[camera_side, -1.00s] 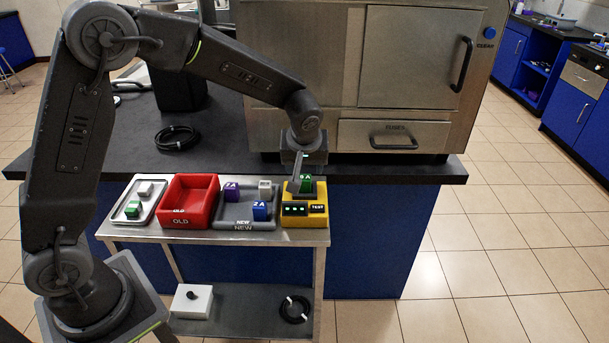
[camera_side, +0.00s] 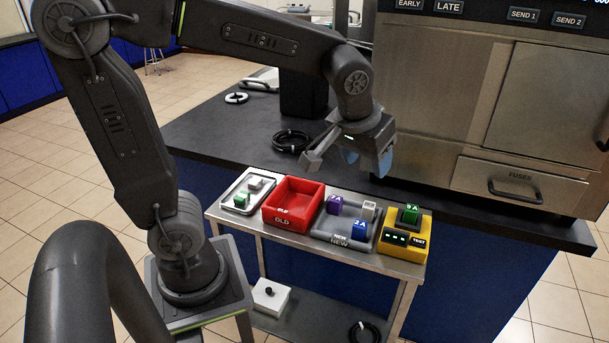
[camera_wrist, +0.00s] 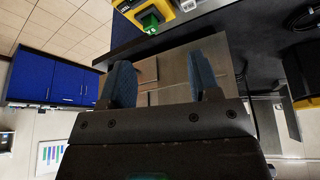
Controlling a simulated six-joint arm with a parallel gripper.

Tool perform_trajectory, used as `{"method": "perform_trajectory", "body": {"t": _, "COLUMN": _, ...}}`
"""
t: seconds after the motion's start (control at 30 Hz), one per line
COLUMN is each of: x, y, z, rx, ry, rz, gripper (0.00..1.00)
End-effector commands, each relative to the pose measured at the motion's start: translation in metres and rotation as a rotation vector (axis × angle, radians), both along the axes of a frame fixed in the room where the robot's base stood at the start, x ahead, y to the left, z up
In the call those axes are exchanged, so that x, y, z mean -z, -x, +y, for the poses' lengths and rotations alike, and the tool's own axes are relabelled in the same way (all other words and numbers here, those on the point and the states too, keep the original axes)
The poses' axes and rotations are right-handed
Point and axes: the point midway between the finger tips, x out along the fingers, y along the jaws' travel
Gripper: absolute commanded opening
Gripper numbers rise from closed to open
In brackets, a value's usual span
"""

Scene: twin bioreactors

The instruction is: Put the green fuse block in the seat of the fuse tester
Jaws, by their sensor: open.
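A green fuse block (camera_side: 411,213) sits in the dark seat on top of the yellow fuse tester (camera_side: 405,240), at the right end of the cart. It also shows in the wrist view (camera_wrist: 151,22), at the top, on the yellow tester (camera_wrist: 180,12). Another green block (camera_side: 240,200) lies in the metal tray (camera_side: 229,208) at the left end. My gripper (camera_side: 345,160) is open and empty, raised above and behind the cart, apart from the tester. Its two blue-padded fingers (camera_wrist: 160,85) stand wide apart in the wrist view.
A red OLD bin (camera_side: 268,221) looks empty. The grey NEW tray (camera_side: 322,236) holds purple, blue and pale blocks. A pale block (camera_side: 255,182) also lies in the metal tray. The steel cabinet with its FUSES drawer (camera_side: 512,190) stands behind, right. A black cable coil (camera_side: 291,141) lies on the counter.

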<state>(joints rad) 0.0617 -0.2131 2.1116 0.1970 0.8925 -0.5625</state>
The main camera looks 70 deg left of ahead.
Motion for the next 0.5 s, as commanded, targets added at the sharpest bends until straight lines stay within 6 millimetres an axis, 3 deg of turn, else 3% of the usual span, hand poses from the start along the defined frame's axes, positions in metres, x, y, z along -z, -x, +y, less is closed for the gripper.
{"method": "perform_trajectory", "body": {"t": 0.03, "x": -0.007, "y": 0.022, "z": 0.001, "rx": 0.05, "ry": 0.001, "rz": -0.018, "gripper": 0.57}}
{"method": "perform_trajectory", "body": {"t": 0.2, "x": -0.009, "y": 0.081, "z": -0.002, "rx": 0.236, "ry": -0.015, "rz": -0.057, "gripper": 0.57}}
{"method": "perform_trajectory", "body": {"t": 0.33, "x": -0.003, "y": 0.109, "z": -0.005, "rx": 0.335, "ry": -0.027, "rz": -0.082, "gripper": 0.57}}
{"method": "perform_trajectory", "body": {"t": 0.5, "x": 0.002, "y": 0.123, "z": -0.007, "rx": 0.394, "ry": -0.038, "rz": -0.097, "gripper": 0.57}}
